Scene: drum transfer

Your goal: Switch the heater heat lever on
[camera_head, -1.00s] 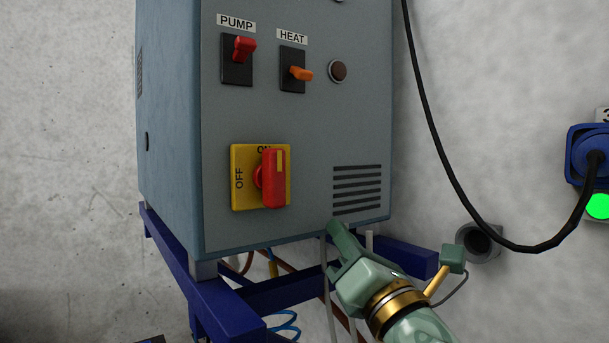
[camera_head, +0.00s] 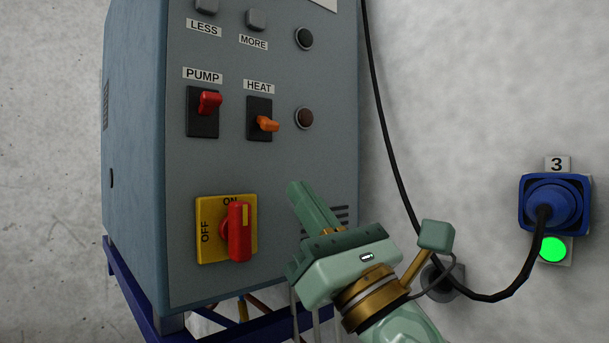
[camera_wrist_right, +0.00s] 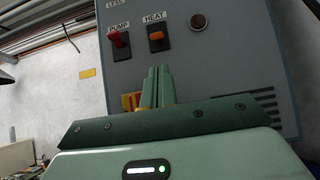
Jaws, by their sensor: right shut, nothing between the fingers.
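The heat lever (camera_head: 267,124) is orange, on a black plate under the HEAT label, and it points outward and slightly down. It also shows in the right wrist view (camera_wrist_right: 156,35), just above the fingertips. My right gripper (camera_head: 295,186) is shut and empty, below and a little right of the lever, apart from it. In the right wrist view its closed fingers (camera_wrist_right: 159,68) point up toward the lever. The heater cabinet (camera_head: 180,160) is blue-grey and carries the lever on its front. My left gripper is not in view.
A red pump lever (camera_head: 209,102) sits left of the heat lever, angled up. A red rotary switch (camera_head: 239,231) on a yellow plate points to ON. A dark round lamp (camera_head: 304,117) is to the right. A black cable (camera_head: 388,160) runs to a blue plug (camera_head: 553,203).

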